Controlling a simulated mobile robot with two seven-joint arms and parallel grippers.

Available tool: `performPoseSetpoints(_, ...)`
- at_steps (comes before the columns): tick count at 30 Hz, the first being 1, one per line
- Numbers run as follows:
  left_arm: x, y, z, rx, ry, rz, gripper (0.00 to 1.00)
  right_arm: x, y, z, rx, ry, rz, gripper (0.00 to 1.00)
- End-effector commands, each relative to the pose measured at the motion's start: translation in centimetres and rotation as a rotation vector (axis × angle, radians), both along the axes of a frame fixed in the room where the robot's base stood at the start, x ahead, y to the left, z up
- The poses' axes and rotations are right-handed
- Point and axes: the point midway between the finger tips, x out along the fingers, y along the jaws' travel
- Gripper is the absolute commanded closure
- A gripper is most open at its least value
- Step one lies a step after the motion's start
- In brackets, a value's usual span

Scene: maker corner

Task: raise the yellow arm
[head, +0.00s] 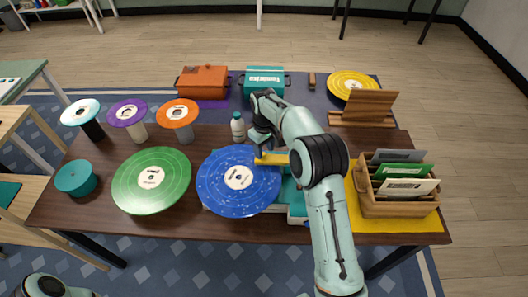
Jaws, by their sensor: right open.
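The yellow arm (271,158) lies low at the right edge of a blue speckled disc (238,180). The disc rests on a teal player (292,198), which is largely hidden by the disc and my right arm. My right gripper (260,145) is open, just above and behind the yellow arm's left end. I cannot tell whether they touch. The far end of the yellow arm is hidden by my right arm. My left gripper is out of view; only a piece of my left arm shows at the bottom left.
A green disc (151,180) lies left of the player, with a teal canister (76,178) beyond it. A wooden crate of cards (398,206) stands at the right. Orange (203,80) and teal (263,79) cases are at the back.

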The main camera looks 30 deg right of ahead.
Motion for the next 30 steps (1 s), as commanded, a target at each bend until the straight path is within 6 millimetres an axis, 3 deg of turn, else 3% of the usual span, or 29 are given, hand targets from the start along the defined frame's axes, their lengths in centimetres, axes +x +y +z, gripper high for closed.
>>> performPoseSetpoints(4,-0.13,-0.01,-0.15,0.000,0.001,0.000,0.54,-0.01,0.00,-1.28,0.001,0.000,-0.001,0.54)
performPoseSetpoints(14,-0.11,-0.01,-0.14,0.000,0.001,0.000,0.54,0.03,0.00,-1.56,0.000,-0.001,-0.001,0.54)
performPoseSetpoints(18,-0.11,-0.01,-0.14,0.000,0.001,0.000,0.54,0.03,0.01,-1.55,0.000,-0.001,-0.001,0.96)
performPoseSetpoints(19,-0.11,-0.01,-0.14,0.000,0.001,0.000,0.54,0.04,0.01,-1.55,0.000,-0.001,-0.001,1.00)
performPoseSetpoints(30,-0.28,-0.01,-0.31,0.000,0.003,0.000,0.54,-0.09,-0.22,-1.27,0.029,-0.019,-0.003,1.00)
